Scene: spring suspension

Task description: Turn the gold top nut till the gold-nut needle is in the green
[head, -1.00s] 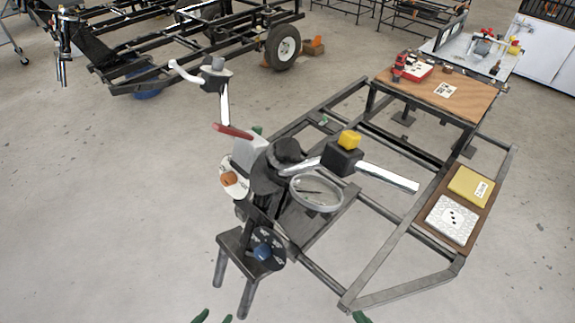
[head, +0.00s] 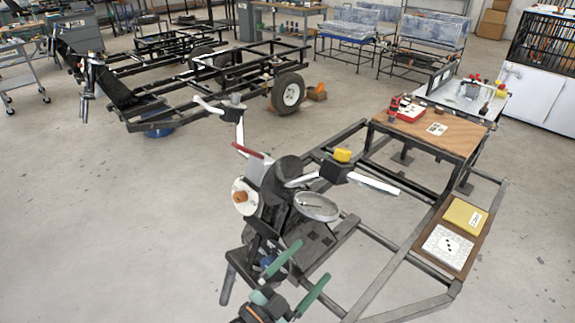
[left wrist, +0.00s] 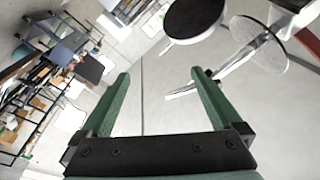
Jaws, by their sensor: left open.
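The suspension stand has a black column (head: 287,171) with a round, pale-rimmed gauge (head: 317,206) at its side. The gauge's needle and any green zone are too small to read. I cannot make out the gold top nut for sure. An orange knob (head: 240,196) on a white disc sits at the stand's left, and a yellow block (head: 343,155) sits on a black box. My left gripper (head: 313,260) is open and empty in front of the stand, below the gauge. Its green fingers (left wrist: 160,78) are spread with nothing between them in the left wrist view. My right gripper is not in view.
A dark metal frame surrounds the stand on the right. Pale bars and a red handle (head: 248,151) stick out around the column. A wooden bench (head: 460,137) stands behind, and a yellow box (head: 465,215) lies on a board at right. The floor at left is clear.

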